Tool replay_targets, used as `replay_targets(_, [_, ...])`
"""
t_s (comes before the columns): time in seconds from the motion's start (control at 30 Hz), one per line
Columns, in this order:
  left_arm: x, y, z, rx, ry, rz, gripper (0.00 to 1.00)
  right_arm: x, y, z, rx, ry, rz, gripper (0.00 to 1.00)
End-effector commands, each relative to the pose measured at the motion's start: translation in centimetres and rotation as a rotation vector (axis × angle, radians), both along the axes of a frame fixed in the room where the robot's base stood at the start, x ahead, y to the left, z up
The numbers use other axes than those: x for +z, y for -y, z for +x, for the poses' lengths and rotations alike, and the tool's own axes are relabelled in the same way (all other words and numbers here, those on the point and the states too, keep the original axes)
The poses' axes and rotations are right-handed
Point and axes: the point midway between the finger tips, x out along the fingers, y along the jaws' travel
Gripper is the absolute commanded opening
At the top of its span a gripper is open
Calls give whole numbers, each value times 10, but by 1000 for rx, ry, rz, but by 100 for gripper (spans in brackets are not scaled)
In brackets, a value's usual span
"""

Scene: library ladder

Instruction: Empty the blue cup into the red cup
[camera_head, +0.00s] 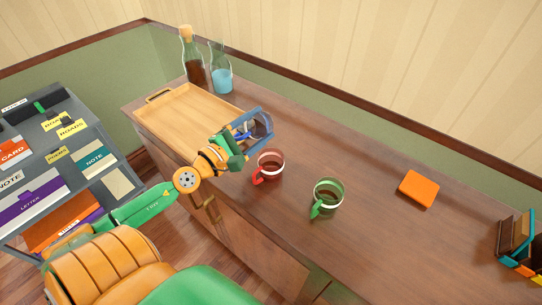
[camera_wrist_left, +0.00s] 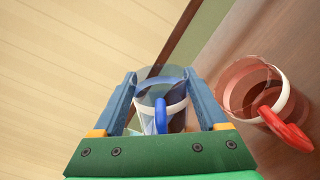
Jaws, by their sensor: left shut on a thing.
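The blue cup (camera_head: 262,125) is see-through with a blue handle and a white band. My left gripper (camera_head: 246,136) is shut on it and holds it above the counter, up and left of the red cup. In the left wrist view the blue cup (camera_wrist_left: 162,88) sits between the two fingers, with its handle towards the palm. I cannot tell how far it is tilted or what is in it. The red cup (camera_head: 270,163) stands upright on the counter with its handle to the lower left. In the left wrist view the red cup (camera_wrist_left: 246,88) is just right of the gripper, apart from it.
A green cup (camera_head: 328,196) stands right of the red cup. A wooden tray (camera_head: 190,115), a corked bottle (camera_head: 193,68) and a carafe of blue liquid (camera_head: 221,77) are at the back left. An orange block (camera_head: 418,188) lies right, with bare counter around it.

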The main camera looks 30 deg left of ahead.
Motion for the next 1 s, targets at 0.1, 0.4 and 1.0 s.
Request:
replay_targets(0.1, [-1,0,-2,1,2,7,10,-2,0,0,0,0,0,50])
replay_targets(0.4, [-2,0,-6,1,4,24,10,-4,0,0,0,0,0,50])
replay_targets(1.0, [-5,-1,-14,1,8,61,10,-10,0,0,0,0,0,50])
